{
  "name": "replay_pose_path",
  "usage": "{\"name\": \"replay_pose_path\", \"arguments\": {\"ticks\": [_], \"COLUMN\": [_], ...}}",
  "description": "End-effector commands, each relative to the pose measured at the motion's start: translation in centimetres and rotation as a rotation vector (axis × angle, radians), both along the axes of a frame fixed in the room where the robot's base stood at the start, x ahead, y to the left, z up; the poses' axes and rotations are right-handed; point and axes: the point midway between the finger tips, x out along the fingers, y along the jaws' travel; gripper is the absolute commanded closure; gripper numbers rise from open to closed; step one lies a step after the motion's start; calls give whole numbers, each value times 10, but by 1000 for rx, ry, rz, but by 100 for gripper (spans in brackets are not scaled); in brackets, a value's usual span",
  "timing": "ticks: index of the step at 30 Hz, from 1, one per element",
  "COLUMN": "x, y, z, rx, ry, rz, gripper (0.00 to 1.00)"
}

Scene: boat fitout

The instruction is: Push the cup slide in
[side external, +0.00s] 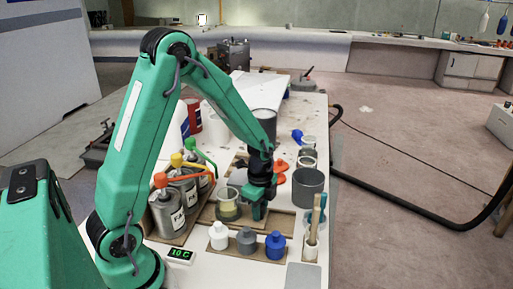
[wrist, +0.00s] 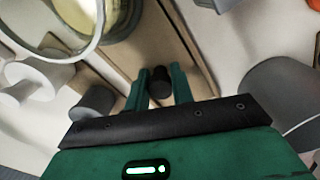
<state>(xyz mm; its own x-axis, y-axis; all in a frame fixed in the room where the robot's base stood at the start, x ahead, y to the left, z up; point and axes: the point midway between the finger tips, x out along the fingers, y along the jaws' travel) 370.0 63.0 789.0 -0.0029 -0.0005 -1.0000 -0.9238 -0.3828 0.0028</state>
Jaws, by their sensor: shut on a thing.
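A clear cup with yellowish contents (side external: 229,205) stands on a wooden slide; the cup also shows at the top of the wrist view (wrist: 112,18). The slide's tan wooden board (wrist: 150,48) runs diagonally in the wrist view. My gripper (side external: 258,210) is low over the board, just right of the cup in the side view. In the wrist view its two green fingers (wrist: 160,82) are shut on a small black knob (wrist: 161,78) on the board. The knob is hidden in the side view.
White (side external: 219,236), grey (side external: 246,240) and blue (side external: 275,245) bottles stand in front. Metal cans with coloured spouts (side external: 168,212) are at left. A grey pot (side external: 307,187) and a holder with sticks (side external: 311,240) are close at right.

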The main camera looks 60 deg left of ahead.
Motion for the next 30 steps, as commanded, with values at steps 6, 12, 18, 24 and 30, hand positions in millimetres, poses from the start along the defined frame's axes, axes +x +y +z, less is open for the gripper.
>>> {"name": "replay_pose_path", "arguments": {"ticks": [6, 12, 18, 24, 30], "x": [-22, -29, -30, -30, -29], "y": [25, 30, 31, 30, 29], "z": [1, 0, 0, 0, 0], "rx": [2, 1, 0, 0, 0], "ry": [-7, -4, -1, -1, -2], "rz": [4, 3, 5, 3, 2], "gripper": [100, 100, 100, 55, 55]}}
